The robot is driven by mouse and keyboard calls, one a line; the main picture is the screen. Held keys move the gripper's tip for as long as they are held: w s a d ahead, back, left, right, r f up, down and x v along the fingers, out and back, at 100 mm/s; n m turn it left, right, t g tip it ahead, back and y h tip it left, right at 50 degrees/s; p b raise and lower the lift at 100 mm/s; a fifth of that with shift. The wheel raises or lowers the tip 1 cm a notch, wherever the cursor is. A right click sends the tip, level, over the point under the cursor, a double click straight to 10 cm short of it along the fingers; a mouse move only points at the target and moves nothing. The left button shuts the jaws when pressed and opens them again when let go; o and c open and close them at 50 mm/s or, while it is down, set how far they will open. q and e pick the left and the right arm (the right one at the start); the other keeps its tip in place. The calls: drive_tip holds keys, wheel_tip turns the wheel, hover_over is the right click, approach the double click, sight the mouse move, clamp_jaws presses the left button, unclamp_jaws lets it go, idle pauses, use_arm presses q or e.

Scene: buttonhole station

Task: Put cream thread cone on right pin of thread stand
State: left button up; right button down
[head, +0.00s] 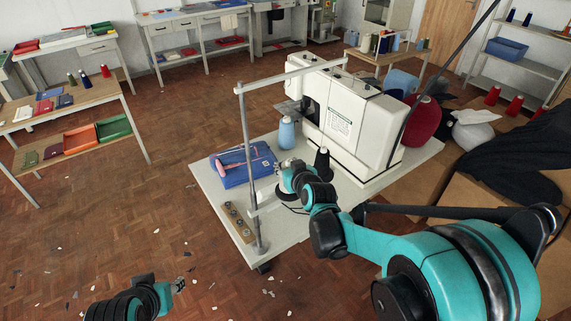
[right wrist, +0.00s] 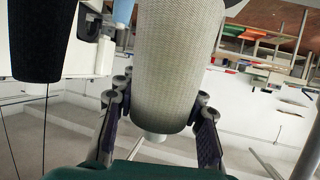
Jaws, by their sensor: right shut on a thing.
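The cream thread cone (right wrist: 172,70) fills the middle of the right wrist view, with a short pale tube end showing at its narrow end. My right gripper (right wrist: 160,125) has its two fingers shut on the cone, one on each side. In the head view my right gripper (head: 288,178) is low over the white table, just right of the thread stand's pole (head: 247,150); I cannot make out the cone clearly there. The stand has a long top bar (head: 290,74). I cannot make out its right pin. My left gripper (head: 179,285) is at the bottom left, over the floor; its jaw state is unclear.
A black cone (head: 322,162) stands close beside my right gripper, and a blue cone (head: 287,134) stands behind. A white sewing machine (head: 350,120) fills the table's back. The table's front edge (head: 225,218) is near.

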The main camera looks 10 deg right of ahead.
drive_tip(key=shift+f, duration=0.35)
drive_tip(key=c, duration=0.8)
unclamp_jaws()
drive_tip(key=shift+c, duration=0.2)
drive_tip(key=shift+b, duration=0.3)
drive_tip(key=a+v, duration=0.1)
drive_tip(key=v, duration=1.1)
drive_tip(key=shift+d, duration=0.45)
drive_tip(key=s+f+g, duration=0.3)
drive_tip(key=s+f, duration=0.1)
drive_tip(key=s, duration=0.5)
drive_tip(key=s+f+m+g+h+b, duration=0.1)
drive_tip(key=s+f+g, duration=0.2)
drive_tip(key=s, duration=0.6)
wheel_tip(320, 180, down, 2)
drive_tip(key=shift+a+g, duration=0.2)
drive_tip(key=shift+g, duration=0.1)
